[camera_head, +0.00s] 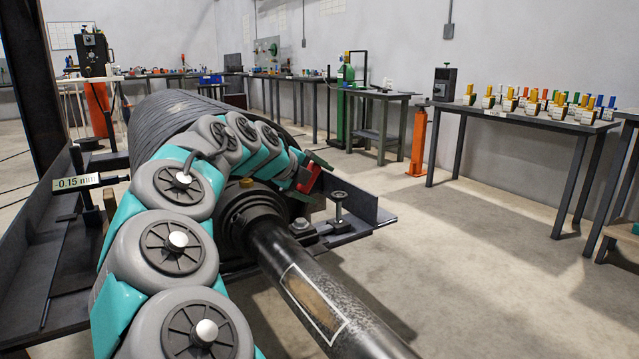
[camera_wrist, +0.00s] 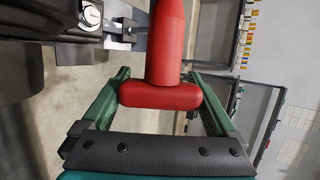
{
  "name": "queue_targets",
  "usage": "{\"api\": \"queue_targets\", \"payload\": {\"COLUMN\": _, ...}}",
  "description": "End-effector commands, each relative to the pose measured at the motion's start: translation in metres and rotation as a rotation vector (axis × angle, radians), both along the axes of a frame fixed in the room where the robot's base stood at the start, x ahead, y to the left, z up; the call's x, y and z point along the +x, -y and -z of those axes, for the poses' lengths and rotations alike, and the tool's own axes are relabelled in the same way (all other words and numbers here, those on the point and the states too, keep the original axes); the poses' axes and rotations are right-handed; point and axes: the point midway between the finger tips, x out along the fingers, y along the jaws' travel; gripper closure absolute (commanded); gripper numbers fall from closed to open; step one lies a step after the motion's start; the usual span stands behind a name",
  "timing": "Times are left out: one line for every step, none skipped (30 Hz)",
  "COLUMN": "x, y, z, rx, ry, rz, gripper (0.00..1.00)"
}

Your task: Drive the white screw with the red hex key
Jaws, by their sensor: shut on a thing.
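The red hex key (camera_wrist: 166,45) has a thick T-shaped handle. In the wrist view my gripper (camera_wrist: 161,92) is shut on the handle's crossbar, between its two green fingers. The red shaft runs from the crossbar out of the top of the picture, so its tip is not visible. A pale round screw head (camera_wrist: 91,14), possibly the white screw, sits on a dark block left of the shaft, apart from it in the picture. In the head view the red handle (camera_head: 312,180) shows beside the pulley's end, with my gripper (camera_head: 309,176) partly hidden behind my arm.
The large dark pulley (camera_head: 165,112) and its shaft (camera_head: 300,275) fill the middle. A bracket with an upright dark adjusting screw (camera_head: 338,205) stands right of the shaft. A readout (camera_head: 76,183) shows -0.15 mm.

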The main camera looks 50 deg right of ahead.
Motion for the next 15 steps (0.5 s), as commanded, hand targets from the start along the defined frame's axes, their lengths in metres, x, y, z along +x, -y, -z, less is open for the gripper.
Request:
{"api": "queue_targets", "payload": {"x": 0.005, "y": 0.002, "z": -0.002, "rx": -0.001, "ry": -0.001, "rz": -0.002, "gripper": 0.69}}
{"api": "queue_targets", "payload": {"x": 0.008, "y": 0.002, "z": -0.003, "rx": -0.001, "ry": -0.001, "rz": -0.003, "gripper": 0.69}}
{"api": "queue_targets", "payload": {"x": 0.012, "y": 0.003, "z": -0.003, "rx": -0.002, "ry": 0.0, "rz": -0.005, "gripper": 0.69}}
{"api": "queue_targets", "payload": {"x": 0.015, "y": 0.004, "z": -0.003, "rx": -0.002, "ry": 0.0, "rz": -0.005, "gripper": 0.69}}
{"api": "queue_targets", "payload": {"x": 0.017, "y": 0.005, "z": -0.003, "rx": -0.002, "ry": 0.0, "rz": -0.005, "gripper": 0.69}}
{"api": "queue_targets", "payload": {"x": 0.021, "y": 0.006, "z": -0.002, "rx": -0.002, "ry": -0.001, "rz": -0.004, "gripper": 0.69}}
{"api": "queue_targets", "payload": {"x": 0.023, "y": 0.007, "z": -0.002, "rx": 0.0, "ry": -0.001, "rz": -0.003, "gripper": 0.69}}
{"api": "queue_targets", "payload": {"x": 0.025, "y": 0.008, "z": -0.002, "rx": 0.0, "ry": -0.002, "rz": -0.002, "gripper": 0.69}}
{"api": "queue_targets", "payload": {"x": 0.027, "y": 0.009, "z": -0.001, "rx": 0.001, "ry": -0.002, "rz": -0.003, "gripper": 0.69}}
{"api": "queue_targets", "payload": {"x": 0.029, "y": 0.009, "z": -0.001, "rx": 0.001, "ry": -0.001, "rz": -0.002, "gripper": 0.69}}
{"api": "queue_targets", "payload": {"x": 0.031, "y": 0.01, "z": -0.001, "rx": 0.001, "ry": -0.001, "rz": -0.002, "gripper": 0.69}}
{"api": "queue_targets", "payload": {"x": 0.033, "y": 0.01, "z": -0.001, "rx": 0.001, "ry": -0.001, "rz": -0.002, "gripper": 0.69}}
{"api": "queue_targets", "payload": {"x": 0.034, "y": 0.011, "z": -0.001, "rx": 0.001, "ry": -0.001, "rz": -0.002, "gripper": 0.69}}
{"api": "queue_targets", "payload": {"x": 0.035, "y": 0.011, "z": -0.001, "rx": 0.001, "ry": -0.001, "rz": -0.002, "gripper": 0.69}}
{"api": "queue_targets", "payload": {"x": 0.037, "y": 0.011, "z": -0.001, "rx": 0.001, "ry": -0.001, "rz": -0.003, "gripper": 0.69}}
